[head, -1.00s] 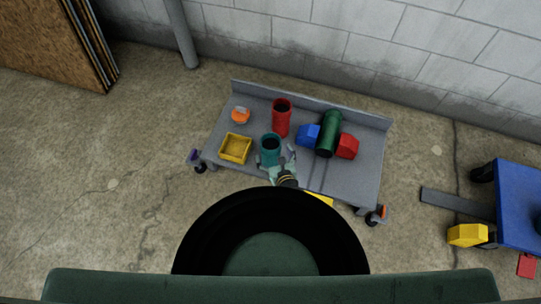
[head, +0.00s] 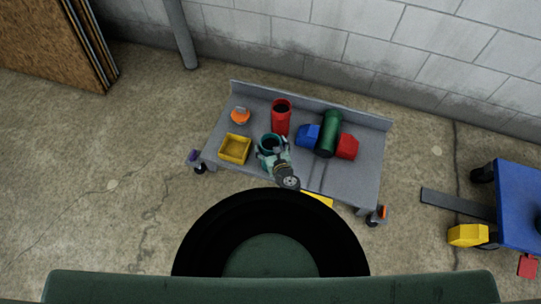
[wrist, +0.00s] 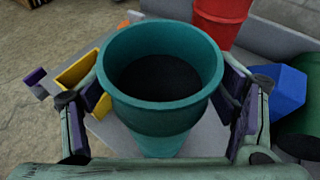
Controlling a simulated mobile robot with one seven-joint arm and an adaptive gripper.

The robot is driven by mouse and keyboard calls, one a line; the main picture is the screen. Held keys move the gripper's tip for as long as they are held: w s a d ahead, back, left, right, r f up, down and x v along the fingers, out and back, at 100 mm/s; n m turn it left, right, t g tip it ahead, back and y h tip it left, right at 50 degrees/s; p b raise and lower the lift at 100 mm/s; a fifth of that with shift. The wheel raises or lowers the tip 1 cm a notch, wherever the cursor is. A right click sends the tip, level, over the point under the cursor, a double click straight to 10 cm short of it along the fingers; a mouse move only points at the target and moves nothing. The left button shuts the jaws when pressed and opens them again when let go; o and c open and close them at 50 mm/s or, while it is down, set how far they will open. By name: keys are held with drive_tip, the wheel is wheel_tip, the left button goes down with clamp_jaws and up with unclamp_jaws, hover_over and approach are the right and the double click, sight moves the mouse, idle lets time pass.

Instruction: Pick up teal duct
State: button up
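The teal duct (wrist: 160,118) stands upright on the grey cart, its round open mouth facing up in the wrist view. In the head view the teal duct (head: 268,141) shows partly, its front side covered by my gripper. My gripper (wrist: 165,92) has one finger on each side of the duct. The fingers look spread apart, with the left one very near or against the duct's wall and a small gap seeming to show at the right. In the head view my gripper (head: 271,153) is at the duct's near side.
The grey cart (head: 222,168) also carries a yellow bin (head: 235,149), an orange item (head: 240,116), a red duct (head: 281,121), a blue block (head: 308,135), a green cylinder (head: 328,134) and a red block (head: 347,147). A raised lip runs along the cart's back. Bare cart shows at front right.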

drive_tip(key=c, duration=1.6)
drive_tip(key=shift+c, duration=0.3)
drive_tip(key=shift+r, duration=0.1)
